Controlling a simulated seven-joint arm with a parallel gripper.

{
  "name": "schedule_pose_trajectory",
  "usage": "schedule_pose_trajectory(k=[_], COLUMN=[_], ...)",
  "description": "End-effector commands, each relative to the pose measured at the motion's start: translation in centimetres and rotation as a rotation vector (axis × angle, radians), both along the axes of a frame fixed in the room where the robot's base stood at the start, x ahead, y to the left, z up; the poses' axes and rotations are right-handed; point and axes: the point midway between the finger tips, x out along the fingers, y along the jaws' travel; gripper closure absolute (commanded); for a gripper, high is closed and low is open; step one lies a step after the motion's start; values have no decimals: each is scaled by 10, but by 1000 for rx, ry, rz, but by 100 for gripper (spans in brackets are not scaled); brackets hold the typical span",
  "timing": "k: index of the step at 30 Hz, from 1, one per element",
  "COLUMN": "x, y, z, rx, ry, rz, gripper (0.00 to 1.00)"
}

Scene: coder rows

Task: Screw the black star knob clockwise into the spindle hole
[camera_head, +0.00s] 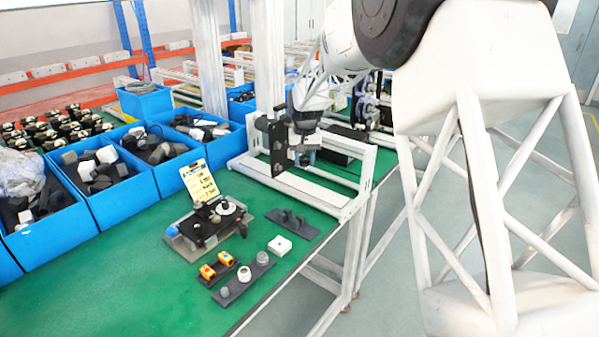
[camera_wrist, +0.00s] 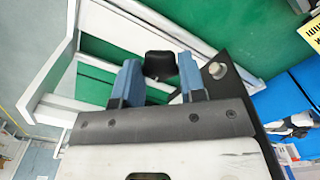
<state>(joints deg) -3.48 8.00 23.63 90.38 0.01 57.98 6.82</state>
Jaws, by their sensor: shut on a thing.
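My gripper (camera_head: 305,158) is raised over the white frame at the table's right side, well apart from the fixture. In the wrist view, the two blue fingers of my gripper (camera_wrist: 159,82) are shut on a black knob (camera_wrist: 159,64) that shows between their tips. The knob's star shape cannot be made out. The black fixture (camera_head: 203,228) with a pale round disc (camera_head: 224,207) stands on a grey base plate in the middle of the green table. The spindle hole is too small to tell in the head view.
Black holders with orange-topped parts (camera_head: 208,271), a white block (camera_head: 279,245) and grey round parts stand in front of the fixture. A yellow card (camera_head: 199,183) stands behind it. Blue bins (camera_head: 118,203) of parts line the left. The white frame (camera_head: 318,196) is beneath my gripper.

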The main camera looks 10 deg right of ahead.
Motion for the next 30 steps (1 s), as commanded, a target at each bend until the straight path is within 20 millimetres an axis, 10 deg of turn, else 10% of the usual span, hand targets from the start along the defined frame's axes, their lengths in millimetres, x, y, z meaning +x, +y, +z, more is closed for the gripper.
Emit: schedule_pose_trajectory(k=[17,30], x=[14,-19], y=[66,178], z=[6,-17], rx=[1,3], ry=[-1,0], rz=[-10,-76], gripper=[91,91])
